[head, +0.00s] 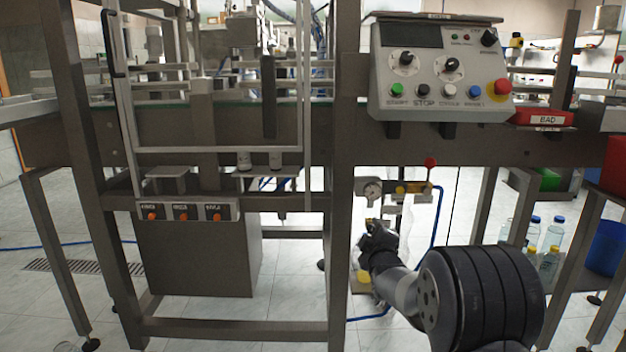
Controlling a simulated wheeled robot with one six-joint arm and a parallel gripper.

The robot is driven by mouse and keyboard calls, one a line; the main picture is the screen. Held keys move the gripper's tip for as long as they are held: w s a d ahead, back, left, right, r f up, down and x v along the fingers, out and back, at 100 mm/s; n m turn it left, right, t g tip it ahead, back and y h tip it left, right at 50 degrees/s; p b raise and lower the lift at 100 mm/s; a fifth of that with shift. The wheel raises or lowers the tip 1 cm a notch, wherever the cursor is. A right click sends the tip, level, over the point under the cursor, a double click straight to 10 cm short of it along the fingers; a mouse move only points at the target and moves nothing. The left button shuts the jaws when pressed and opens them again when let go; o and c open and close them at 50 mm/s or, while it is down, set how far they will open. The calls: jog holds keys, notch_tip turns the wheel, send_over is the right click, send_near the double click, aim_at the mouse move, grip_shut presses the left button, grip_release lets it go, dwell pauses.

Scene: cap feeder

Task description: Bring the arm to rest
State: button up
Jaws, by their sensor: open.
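My arm reaches up from the bottom right of the head view, its dark rounded joint in front and a grey link behind. My gripper (372,228) is at the far end of the arm, in front of the machine's lower opening and below the control panel. It is small and dark here, and its fingers are hard to make out. I see nothing held in it. Part of the floor and the machine's lower right side is hidden behind the arm.
The grey control panel (440,75) sits above the arm. A valve with a red knob (430,163) is close to my gripper. Frame posts (345,200) stand just left. A red BAD tray (541,118) and bottles (553,234) are at right. White tiled floor is below.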

jog(key=m, duration=0.3)
jog(key=shift+m, duration=0.3)
jog(key=m, duration=0.3)
jog(key=shift+d+m, duration=0.1)
jog(key=shift+m, duration=0.2)
jog(key=m, duration=0.3)
jog(key=shift+m, duration=2)
jog(key=shift+s, duration=0.1)
